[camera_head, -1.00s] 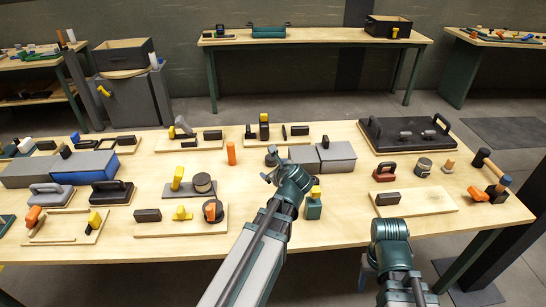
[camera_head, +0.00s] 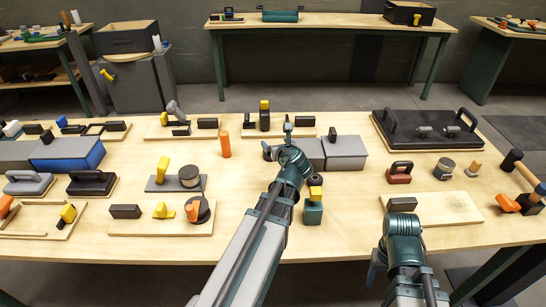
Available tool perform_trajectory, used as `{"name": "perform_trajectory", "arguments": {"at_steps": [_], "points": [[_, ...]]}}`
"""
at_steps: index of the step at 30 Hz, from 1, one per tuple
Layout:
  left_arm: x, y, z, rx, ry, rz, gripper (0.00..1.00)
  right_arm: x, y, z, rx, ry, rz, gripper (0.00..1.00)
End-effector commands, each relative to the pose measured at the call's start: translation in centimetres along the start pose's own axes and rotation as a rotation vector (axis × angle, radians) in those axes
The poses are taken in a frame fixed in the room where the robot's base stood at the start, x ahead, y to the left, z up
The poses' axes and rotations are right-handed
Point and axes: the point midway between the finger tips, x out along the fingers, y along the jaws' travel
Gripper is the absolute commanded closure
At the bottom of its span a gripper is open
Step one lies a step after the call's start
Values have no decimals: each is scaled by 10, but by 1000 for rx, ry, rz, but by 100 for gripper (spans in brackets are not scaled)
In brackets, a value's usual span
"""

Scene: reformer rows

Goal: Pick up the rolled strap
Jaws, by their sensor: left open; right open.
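Two short dark cylinders look like a roll, and I cannot tell for sure which is the rolled strap. One dark banded roll (camera_head: 443,169) stands alone on the wooden table at the right. A dark grey round piece (camera_head: 190,176) stands on a grey plate at the left. My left gripper (camera_head: 278,140) is open over the table's middle, in front of the grey boxes, apart from both rolls; its fingers show only partly. My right gripper (camera_head: 373,268) is low at the table's front edge, nearer the banded roll; its fingers are mostly hidden behind its wrist.
A black tray with handles (camera_head: 395,147) lies behind the banded roll. A dark red handled block (camera_head: 399,173) stands left of it, and a light board (camera_head: 450,208) lies in front. A green block (camera_head: 313,213) stands beside my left arm.

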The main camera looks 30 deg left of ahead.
Motion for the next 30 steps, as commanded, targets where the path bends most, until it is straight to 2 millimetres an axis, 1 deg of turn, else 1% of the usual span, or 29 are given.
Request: {"name": "perform_trajectory", "arguments": {"at_steps": [1,7,11,14,27,30], "points": [[3,0,-6,0,0,0,14,7,-1,0,0,0,0,41],[3,0,-7,0,0,0,14,7,-1,0,0,0,0,41],[5,0,-12,0,0,0,14,13,-1,-1,0,0,0,41],[9,0,-21,0,0,0,14,22,-2,-1,0,0,0,41],[32,0,-77,0,0,0,14,83,-8,-5,0,0,0,41],[36,0,-86,0,0,0,14,93,-9,-6,0,0,0,41]]}}
